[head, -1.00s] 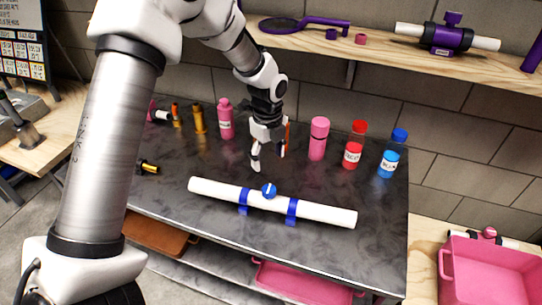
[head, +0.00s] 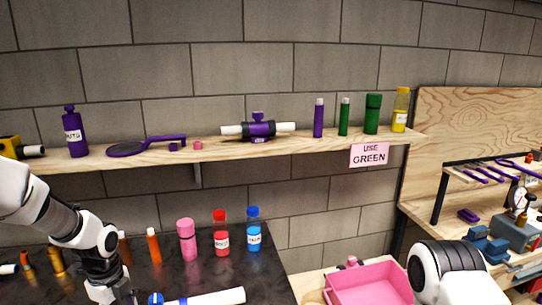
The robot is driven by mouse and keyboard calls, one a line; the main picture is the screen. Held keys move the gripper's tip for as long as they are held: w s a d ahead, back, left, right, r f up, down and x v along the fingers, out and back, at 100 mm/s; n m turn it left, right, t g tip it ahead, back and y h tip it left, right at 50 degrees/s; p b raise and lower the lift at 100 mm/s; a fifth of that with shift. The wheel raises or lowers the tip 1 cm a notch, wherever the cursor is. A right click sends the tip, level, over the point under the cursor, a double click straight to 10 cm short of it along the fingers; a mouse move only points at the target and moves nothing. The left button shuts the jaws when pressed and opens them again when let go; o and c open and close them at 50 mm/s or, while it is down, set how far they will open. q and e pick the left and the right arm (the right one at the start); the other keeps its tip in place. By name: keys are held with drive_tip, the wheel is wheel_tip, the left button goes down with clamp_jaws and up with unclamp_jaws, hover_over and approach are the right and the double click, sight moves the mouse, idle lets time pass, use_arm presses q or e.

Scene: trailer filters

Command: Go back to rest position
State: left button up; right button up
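My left gripper (head: 110,290) hangs over the dark table at the bottom left. Its fingertips are cut off or unclear at the bottom edge, so its opening cannot be made out. A white pipe (head: 212,298) with a blue valve knob (head: 156,298) lies on the table just right of this gripper, partly out of frame. Part of my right arm (head: 450,272) shows at the bottom right; its gripper is out of view.
On the table stand a pink bottle (head: 187,240), a red bottle (head: 221,234) and a blue bottle (head: 253,231). A wooden shelf (head: 330,146) above holds a purple filter assembly (head: 258,129) and several bottles. A pink bin (head: 370,287) sits right of the table.

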use_arm(q)
drive_tip(key=s+d+f+n+g+b, duration=0.1)
drive_tip(key=s+d+f+n, duration=0.25)
drive_tip(key=s+f, duration=0.6)
drive_tip(key=s+d+f+n+g+b, duration=0.15)
drive_tip(key=s+f+n, duration=0.25)
drive_tip(key=s+f, duration=0.55)
drive_tip(key=s+d+f+n+g, duration=0.2)
drive_tip(key=s+d+f+n, duration=0.2)
drive_tip(key=s+f, duration=0.6)
drive_tip(key=r+n+t, duration=0.1)
drive_tip(key=n, duration=0.2)
drive_tip(key=w+r+n+t, duration=0.1)
drive_tip(key=n+t, duration=0.1)
drive_tip(key=n, duration=0.2)
drive_tip(key=w+n+t, duration=0.1)
drive_tip(key=n, duration=0.2)
drive_tip(key=shift+a+r+n+t, duration=0.25)
drive_tip(key=shift+a+r+t, duration=0.1)
drive_tip(key=shift+r, duration=0.05)
use_arm(e)
drive_tip(key=f, duration=0.2)
drive_tip(key=shift+w+f, duration=0.3)
drive_tip(key=shift+w, duration=0.05)
use_arm(q)
drive_tip(key=shift+s, duration=0.1)
use_arm(e)
drive_tip(key=shift+s, duration=0.1)
